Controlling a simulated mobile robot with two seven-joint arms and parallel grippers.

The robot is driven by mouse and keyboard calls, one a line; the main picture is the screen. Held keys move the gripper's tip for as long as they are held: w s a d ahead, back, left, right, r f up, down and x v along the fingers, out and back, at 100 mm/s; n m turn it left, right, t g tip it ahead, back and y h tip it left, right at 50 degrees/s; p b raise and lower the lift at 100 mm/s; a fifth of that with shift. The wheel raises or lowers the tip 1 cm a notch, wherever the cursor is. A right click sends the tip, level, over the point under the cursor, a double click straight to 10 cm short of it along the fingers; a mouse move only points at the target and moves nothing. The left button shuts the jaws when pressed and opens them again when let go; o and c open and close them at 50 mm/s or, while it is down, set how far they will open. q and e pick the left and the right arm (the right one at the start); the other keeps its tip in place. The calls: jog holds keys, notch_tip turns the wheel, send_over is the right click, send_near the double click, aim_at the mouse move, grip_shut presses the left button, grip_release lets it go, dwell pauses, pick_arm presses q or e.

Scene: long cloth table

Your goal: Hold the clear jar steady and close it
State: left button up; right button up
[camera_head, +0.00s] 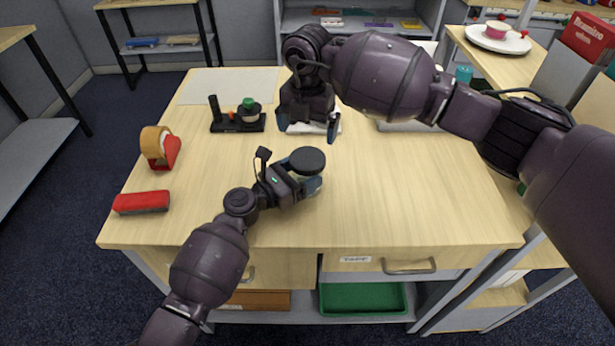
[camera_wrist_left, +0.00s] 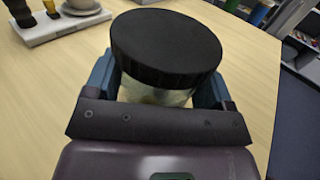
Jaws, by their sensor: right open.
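The clear jar (camera_head: 312,184) stands on the table near its middle, with a wide black lid (camera_head: 306,160) on top. The lid also shows in the left wrist view (camera_wrist_left: 166,45), level over the jar (camera_wrist_left: 155,96). I cannot tell whether the lid is tight. My left gripper (camera_head: 308,183) is shut on the jar, a finger on each side below the lid. My right gripper (camera_head: 307,128) is open and points down, behind the jar and apart from it. Nothing shows between its fingers except a white flat item (camera_head: 314,127) on the table below.
A black holder (camera_head: 237,125) with small items stands at the back left. A tape dispenser (camera_head: 160,148) and a red case (camera_head: 142,202) lie at the left edge. A pale sheet (camera_head: 218,86) lies at the back. The table's front right is clear.

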pick_arm(q)
jog(key=c, duration=1.2)
jog(key=shift+o, duration=0.2)
pick_arm(e)
jog(key=n, duration=0.9)
jog(key=shift+n, duration=0.4)
jog(key=n, duration=0.4)
jog(key=shift+r, duration=0.1)
jog(key=n, duration=1.6)
jog(key=shift+r, duration=0.1)
jog(key=n, duration=0.5)
jog(key=shift+n, duration=0.3)
jog(key=n, duration=0.5)
